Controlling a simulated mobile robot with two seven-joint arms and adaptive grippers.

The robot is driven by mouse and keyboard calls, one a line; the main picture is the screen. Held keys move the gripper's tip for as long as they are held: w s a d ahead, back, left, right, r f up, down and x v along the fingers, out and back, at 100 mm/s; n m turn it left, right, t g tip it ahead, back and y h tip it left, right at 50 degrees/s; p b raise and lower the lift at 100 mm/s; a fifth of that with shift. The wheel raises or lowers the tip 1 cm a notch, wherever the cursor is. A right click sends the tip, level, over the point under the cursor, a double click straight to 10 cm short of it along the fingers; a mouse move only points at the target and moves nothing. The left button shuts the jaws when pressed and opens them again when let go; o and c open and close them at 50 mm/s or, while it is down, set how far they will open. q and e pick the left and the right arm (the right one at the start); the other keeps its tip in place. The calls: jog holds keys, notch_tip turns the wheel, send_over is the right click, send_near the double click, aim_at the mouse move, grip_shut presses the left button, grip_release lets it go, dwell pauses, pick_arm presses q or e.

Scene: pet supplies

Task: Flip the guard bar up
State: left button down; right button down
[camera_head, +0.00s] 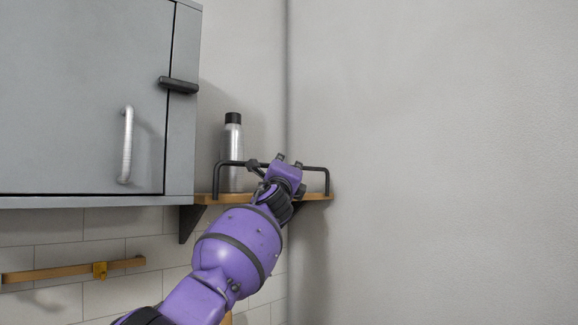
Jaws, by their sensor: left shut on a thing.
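The guard bar (316,167) is a thin black rail along the front of a small wooden corner shelf (319,197). It stands upright, with its top rail well above the shelf board. My left gripper (268,163) is at the middle of the bar and is shut on it. The purple hand and wrist hide part of the bar and shelf. A silver bottle with a black cap (232,145) stands upright on the shelf behind the left part of the bar. My right gripper is not in view.
A grey wall cabinet (70,100) with a silver handle (126,145) and a black latch (179,85) hangs left of the shelf. The right wall (450,160) is bare.

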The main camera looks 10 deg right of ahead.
pick_arm(q)
jog(key=shift+w+a+f+y, duration=0.2)
jog(key=shift+w+f+y, duration=0.1)
jog(key=shift+f, duration=0.15)
jog(key=c, duration=1.8)
grip_release()
jog(key=shift+s+a+r, duration=0.1)
jog(key=shift+r, duration=0.1)
jog(key=shift+s, duration=0.4)
jog(key=v, duration=1.1)
jog(key=shift+a+f, duration=0.1)
jog(key=shift+f, duration=0.2)
